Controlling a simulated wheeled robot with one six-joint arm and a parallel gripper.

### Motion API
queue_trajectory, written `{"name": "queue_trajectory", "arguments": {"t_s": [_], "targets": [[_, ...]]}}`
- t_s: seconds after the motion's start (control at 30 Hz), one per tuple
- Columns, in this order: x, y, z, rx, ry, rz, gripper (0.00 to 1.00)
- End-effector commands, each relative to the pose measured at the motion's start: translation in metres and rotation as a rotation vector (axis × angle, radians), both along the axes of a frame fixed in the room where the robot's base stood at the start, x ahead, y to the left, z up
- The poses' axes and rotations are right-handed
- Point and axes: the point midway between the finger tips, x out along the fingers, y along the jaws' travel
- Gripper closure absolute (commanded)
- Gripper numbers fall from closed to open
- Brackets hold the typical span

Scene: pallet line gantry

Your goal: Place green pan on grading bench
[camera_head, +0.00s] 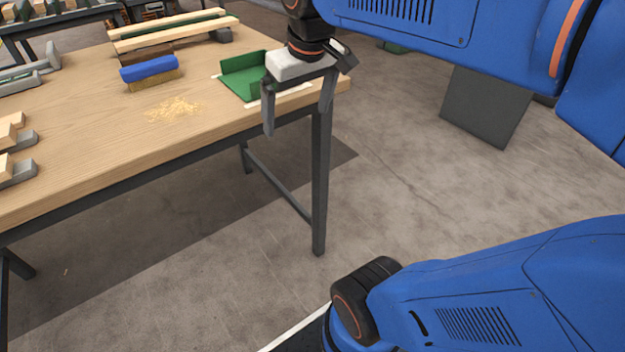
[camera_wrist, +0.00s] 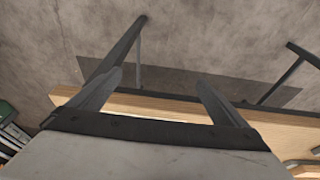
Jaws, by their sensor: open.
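The green pan (camera_head: 240,80), an open-sided tray shape, lies on the wooden bench (camera_head: 90,150) near its far right corner, on a white marking. My gripper (camera_head: 298,108) is in front of the pan and hides part of its right side. Its two fingers point down, spread apart, with nothing between them. The wrist view shows the open fingers (camera_wrist: 158,85) over the bench edge (camera_wrist: 155,107) and the floor; the pan cannot be made out there.
On the bench are a blue-backed brush (camera_head: 150,68), a sawdust patch (camera_head: 173,108), long timber pieces (camera_head: 170,35) at the back, and wood blocks in grey holders (camera_head: 18,170) at left. A dark panel (camera_head: 487,105) is at right.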

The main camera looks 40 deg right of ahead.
Motion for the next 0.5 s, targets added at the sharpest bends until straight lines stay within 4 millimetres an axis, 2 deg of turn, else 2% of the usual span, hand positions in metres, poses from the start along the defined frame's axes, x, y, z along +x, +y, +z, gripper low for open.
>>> {"name": "queue_trajectory", "arguments": {"t_s": [0.03, 0.2, 0.33, 0.5], "targets": [[-0.016, 0.006, -0.015, 0.003, -0.017, 0.002, 0.03], [-0.056, 0.019, -0.064, 0.014, -0.073, 0.001, 0.03], [-0.077, 0.024, -0.094, 0.022, -0.104, -0.001, 0.03], [-0.09, 0.028, -0.113, 0.028, -0.126, -0.003, 0.03]]}}
